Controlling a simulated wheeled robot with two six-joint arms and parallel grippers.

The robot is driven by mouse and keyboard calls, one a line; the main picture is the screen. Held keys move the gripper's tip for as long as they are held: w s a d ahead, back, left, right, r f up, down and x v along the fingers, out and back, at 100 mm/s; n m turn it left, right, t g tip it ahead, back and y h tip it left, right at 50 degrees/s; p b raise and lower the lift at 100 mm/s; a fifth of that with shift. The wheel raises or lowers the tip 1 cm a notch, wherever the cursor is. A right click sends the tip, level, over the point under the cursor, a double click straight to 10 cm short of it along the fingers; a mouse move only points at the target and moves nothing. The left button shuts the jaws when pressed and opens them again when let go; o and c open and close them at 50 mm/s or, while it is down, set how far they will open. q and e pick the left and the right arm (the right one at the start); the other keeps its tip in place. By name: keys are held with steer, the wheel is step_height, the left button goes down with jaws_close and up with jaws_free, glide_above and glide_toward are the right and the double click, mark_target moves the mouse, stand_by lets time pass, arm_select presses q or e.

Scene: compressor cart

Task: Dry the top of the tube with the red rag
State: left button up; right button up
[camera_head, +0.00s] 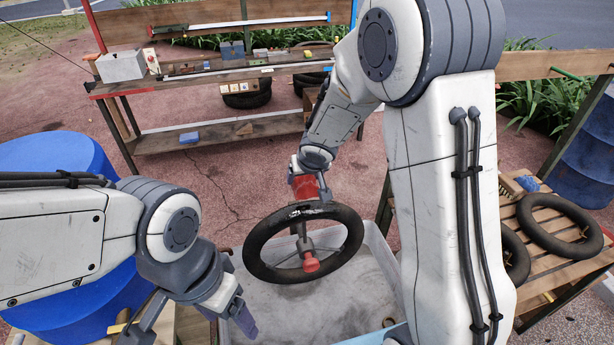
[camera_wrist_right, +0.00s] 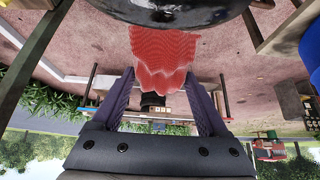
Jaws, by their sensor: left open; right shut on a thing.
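The black tube (camera_head: 254,262) is a ring above the grey basin, with a pale, shiny patch along its top. Part of it shows at the upper edge of the right wrist view (camera_wrist_right: 170,12). My right gripper (camera_wrist_right: 160,76) is shut on the red rag (camera_wrist_right: 163,50), which spreads out beyond the fingertips towards the tube. In the head view the rag (camera_head: 305,187) is right at the top of the tube; I cannot tell whether it is pressing on it. My left gripper (camera_head: 195,318) is open and empty at the lower left, left of the basin.
The grey basin (camera_head: 270,320) lies under the tube, with a red-ended fitting (camera_head: 310,263) inside the ring. A slatted bench at right carries another black tube (camera_head: 558,226). A blue barrel (camera_head: 50,160) stands at left. A workbench (camera_head: 215,138) is behind.

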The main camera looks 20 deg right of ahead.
steer(key=b, duration=0.5)
glide_above(306, 208)
steer(key=w, duration=0.1)
steer(key=shift+f, duration=2.75)
steer(key=shift+f+b, duration=0.7)
steer(key=shift+b, duration=0.1)
steer(key=shift+s, duration=0.1)
steer(key=shift+s+r, duration=0.1)
steer(key=shift+s, duration=0.3)
steer(key=shift+s+b, duration=0.45)
steer(key=shift+b, duration=0.15)
